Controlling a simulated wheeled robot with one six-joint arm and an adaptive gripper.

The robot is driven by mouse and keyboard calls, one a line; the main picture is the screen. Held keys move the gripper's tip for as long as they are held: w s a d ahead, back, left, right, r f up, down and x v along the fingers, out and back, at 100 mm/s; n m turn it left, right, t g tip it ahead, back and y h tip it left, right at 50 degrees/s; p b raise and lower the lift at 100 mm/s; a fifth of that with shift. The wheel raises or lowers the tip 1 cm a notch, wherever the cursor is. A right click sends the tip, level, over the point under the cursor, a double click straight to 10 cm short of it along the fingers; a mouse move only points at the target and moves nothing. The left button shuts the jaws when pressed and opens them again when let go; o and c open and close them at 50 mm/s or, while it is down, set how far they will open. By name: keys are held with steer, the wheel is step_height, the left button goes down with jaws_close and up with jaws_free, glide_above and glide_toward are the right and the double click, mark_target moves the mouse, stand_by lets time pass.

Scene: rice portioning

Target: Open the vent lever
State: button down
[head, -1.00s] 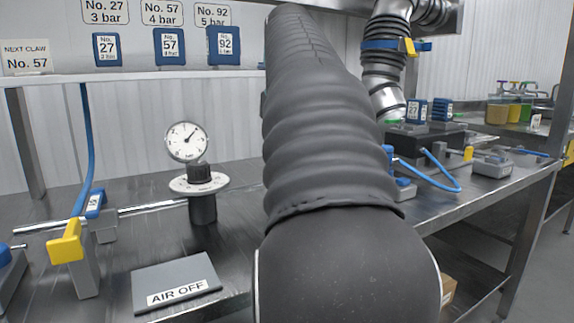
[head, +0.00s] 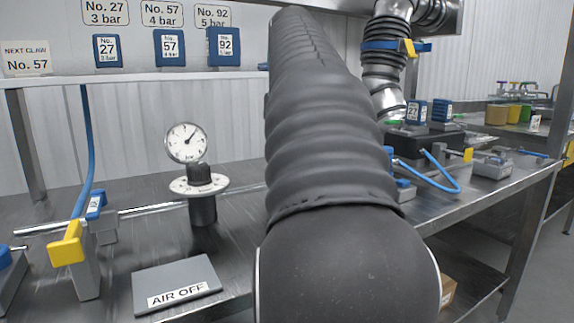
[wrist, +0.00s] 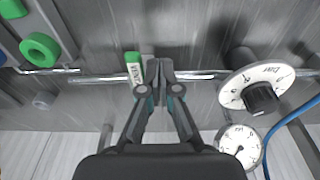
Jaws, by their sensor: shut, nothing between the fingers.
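The vent piece, a green tag lettered VENT (wrist: 133,68), shows in the wrist view, on or beside the metal pipe (wrist: 200,77). My gripper (wrist: 160,66) is shut and empty, with its fingertips over the pipe, just right of the green tag. I cannot tell whether the fingers touch the tag, and part of the lever is hidden by them. In the head view my arm hides the vent lever and my gripper.
A pressure gauge (head: 186,143) with a white dial (head: 199,186) stands left of my arm. A yellow-handled lever (head: 68,243) and an AIR OFF plate (head: 178,284) are in front of it. A green ring (wrist: 40,48) lies left in the wrist view.

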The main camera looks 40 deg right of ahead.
steer(key=shift+s+d, duration=0.2)
steer(key=shift+d, duration=0.55)
steer(key=shift+s+d+p, duration=0.25)
steer(key=shift+d+p, duration=0.5)
steer(key=shift+d, duration=0.45)
